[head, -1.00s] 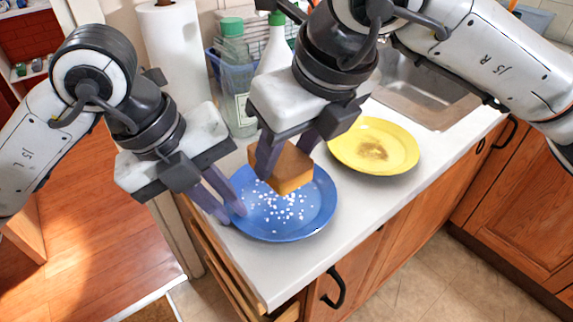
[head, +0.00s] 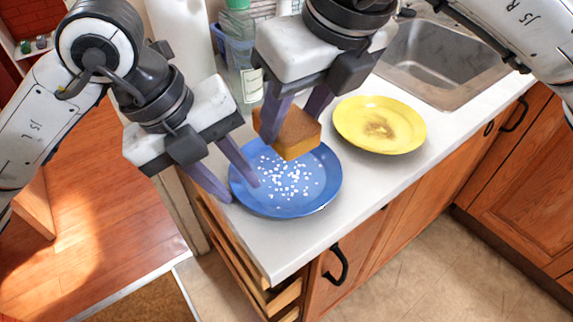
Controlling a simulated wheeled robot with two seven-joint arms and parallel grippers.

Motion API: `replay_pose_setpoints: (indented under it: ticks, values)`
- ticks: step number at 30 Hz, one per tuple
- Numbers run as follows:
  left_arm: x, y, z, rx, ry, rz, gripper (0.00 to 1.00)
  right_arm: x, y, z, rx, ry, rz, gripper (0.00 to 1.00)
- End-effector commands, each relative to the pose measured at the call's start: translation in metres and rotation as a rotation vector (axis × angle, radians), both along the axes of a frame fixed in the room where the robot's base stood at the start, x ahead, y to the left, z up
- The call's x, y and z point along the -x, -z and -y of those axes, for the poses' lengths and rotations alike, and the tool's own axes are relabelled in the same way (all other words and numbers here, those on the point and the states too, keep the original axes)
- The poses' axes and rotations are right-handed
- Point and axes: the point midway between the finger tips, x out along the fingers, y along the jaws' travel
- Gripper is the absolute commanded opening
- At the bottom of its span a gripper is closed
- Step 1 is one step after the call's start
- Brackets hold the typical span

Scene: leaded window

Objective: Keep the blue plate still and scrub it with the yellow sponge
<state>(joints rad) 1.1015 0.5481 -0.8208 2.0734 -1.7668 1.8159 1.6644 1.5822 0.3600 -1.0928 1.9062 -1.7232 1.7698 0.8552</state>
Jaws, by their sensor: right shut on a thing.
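The blue plate (head: 300,205) lies on the white counter near its left end, with many small white bits scattered over its middle. My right gripper (head: 290,125) is shut on the yellow sponge (head: 297,147), which looks orange-brown and sits over the back part of the plate. I cannot tell whether the sponge touches the plate. My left gripper (head: 243,192) is open at the plate's left rim. One finger is over the plate and the other is outside the rim. I cannot tell whether either finger touches it.
A yellow plate (head: 350,135) with a brown stain lies to the right, near the sink (head: 425,65). Bottles, a blue basket and a paper roll (head: 180,35) stand behind. The counter's front edge (head: 350,225) is close to the blue plate.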

Motion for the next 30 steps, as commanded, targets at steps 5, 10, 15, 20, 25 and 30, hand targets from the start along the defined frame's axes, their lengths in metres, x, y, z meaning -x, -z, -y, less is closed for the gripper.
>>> replay_pose_setpoints:
  ticks: [5, 10, 15, 20, 25, 30]
  values:
    - [0.001, 0.003, -0.003, -0.011, -0.003, -0.007, 0.33, 0.0, 0.0, 0.0, 0.0, 0.0, 0.0, 0.28]
    - [0.0, 0.003, -0.004, -0.013, -0.004, -0.006, 0.33, 0.0, 0.0, 0.0, 0.0, 0.0, 0.0, 0.28]
    - [0.001, -0.009, -0.007, -0.011, -0.006, -0.003, 0.33, 0.0, 0.0, 0.0, 0.0, 0.0, 0.0, 0.28]
    - [0.004, -0.039, -0.016, -0.008, -0.005, 0.003, 0.33, 0.0, 0.0, 0.0, 0.0, 0.0, 0.0, 0.28]
    - [0.008, -0.075, -0.027, -0.005, -0.005, 0.003, 0.33, 0.0, 0.0, 0.0, 0.0, 0.0, 0.0, 0.28]
    - [0.012, -0.1, -0.035, -0.005, -0.003, 0.001, 0.33, 0.0, 0.0, 0.0, 0.0, 0.0, 0.0, 0.28]
